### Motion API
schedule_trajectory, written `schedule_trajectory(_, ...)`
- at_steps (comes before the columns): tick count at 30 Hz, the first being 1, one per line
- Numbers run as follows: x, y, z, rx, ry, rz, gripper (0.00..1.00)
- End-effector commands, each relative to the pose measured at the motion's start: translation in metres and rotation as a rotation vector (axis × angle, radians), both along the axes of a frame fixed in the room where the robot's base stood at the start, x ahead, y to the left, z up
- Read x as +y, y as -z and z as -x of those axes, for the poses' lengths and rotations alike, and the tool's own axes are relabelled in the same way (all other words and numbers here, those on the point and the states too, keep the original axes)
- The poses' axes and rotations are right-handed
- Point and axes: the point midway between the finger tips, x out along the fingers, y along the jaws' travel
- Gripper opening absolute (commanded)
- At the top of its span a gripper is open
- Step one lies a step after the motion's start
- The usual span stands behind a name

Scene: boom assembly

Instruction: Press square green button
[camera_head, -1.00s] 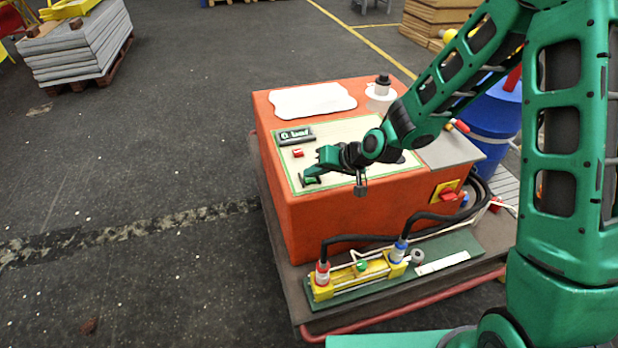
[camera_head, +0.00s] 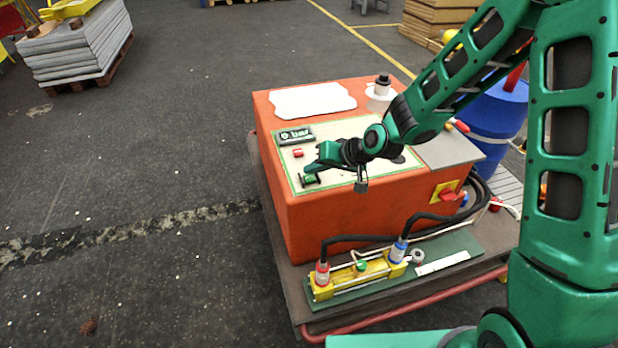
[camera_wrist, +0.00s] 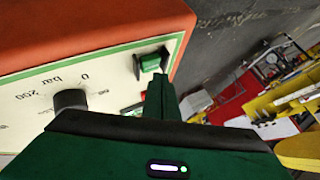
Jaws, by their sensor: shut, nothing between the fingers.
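The square green button (camera_wrist: 151,62) sits in a dark frame at the edge of the cream control panel (camera_wrist: 110,66) in the wrist view. In the head view the button (camera_head: 310,179) shows at the panel's near left corner. My gripper (camera_head: 313,168) is shut and empty, its tip right by the button. In the wrist view the shut green fingers (camera_wrist: 157,88) point at the button and end close beside its lower edge. I cannot tell whether they touch it.
The panel lies on an orange machine (camera_head: 350,218). A red button (camera_head: 298,153) and a bar display (camera_head: 296,136) are near the green one. A black knob (camera_wrist: 70,100) stands left of my fingers in the wrist view. Hoses and a yellow cylinder (camera_head: 345,278) are in front.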

Motion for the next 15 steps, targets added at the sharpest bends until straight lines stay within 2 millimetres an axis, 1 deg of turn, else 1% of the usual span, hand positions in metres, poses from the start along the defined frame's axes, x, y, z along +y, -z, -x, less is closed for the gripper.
schedule_trajectory(11,0.0000,-0.0032,-0.0001,0.000,0.000,0.000,0.00)
schedule_trajectory(15,0.0000,-0.0112,-0.0009,-0.004,0.000,-0.001,0.00)
